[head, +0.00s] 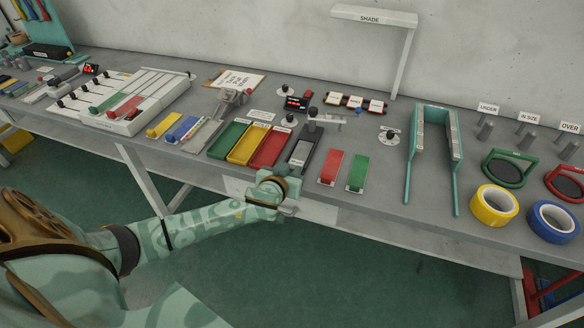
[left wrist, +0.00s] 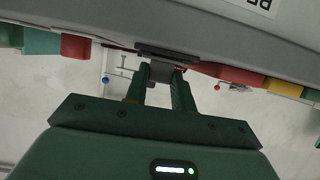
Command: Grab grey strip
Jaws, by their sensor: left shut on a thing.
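The grey strip (head: 301,151) lies in a dark holder (head: 312,138) on the bench, between the red tray and the red block. My left gripper (head: 287,186) is at the near end of this holder, by the bench's front edge. In the left wrist view its two dark fingers (left wrist: 162,76) are closed on a small grey piece, which looks like the near end of the grey strip. The rest of the strip is hidden there. My right gripper is in neither view.
Green, yellow and red trays (head: 268,148) lie left of the holder. A red block (head: 330,168) and a green block (head: 357,173) lie to its right. A teal frame (head: 411,150) and yellow tape roll (head: 493,205) stand farther right. The bench's front edge is close.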

